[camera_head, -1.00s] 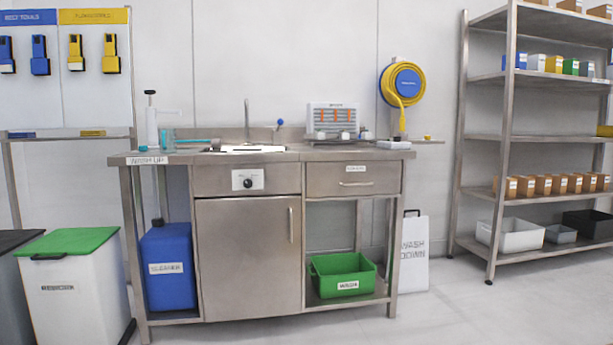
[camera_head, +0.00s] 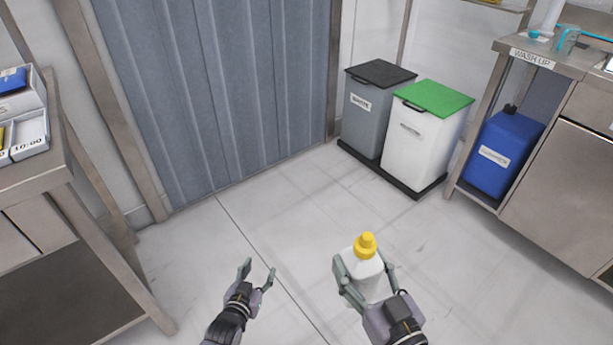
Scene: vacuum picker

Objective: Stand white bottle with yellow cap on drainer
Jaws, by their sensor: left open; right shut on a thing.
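The white bottle with a yellow cap (camera_head: 367,278) is held upright between the fingers of my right gripper (camera_head: 362,282), which is shut on it. It is over open floor in the head view. My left gripper (camera_head: 258,272) is open and empty, to the left of the bottle. The wash-up bench (camera_head: 553,62) is at the upper right, only partly in view, well away from both grippers. I cannot make out the drainer in this view.
A grey bin (camera_head: 376,115) and a white bin with a green lid (camera_head: 425,140) stand left of the bench. A blue container (camera_head: 505,150) sits under it. A steel table (camera_head: 30,175) with trays is at the left. The floor between is clear.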

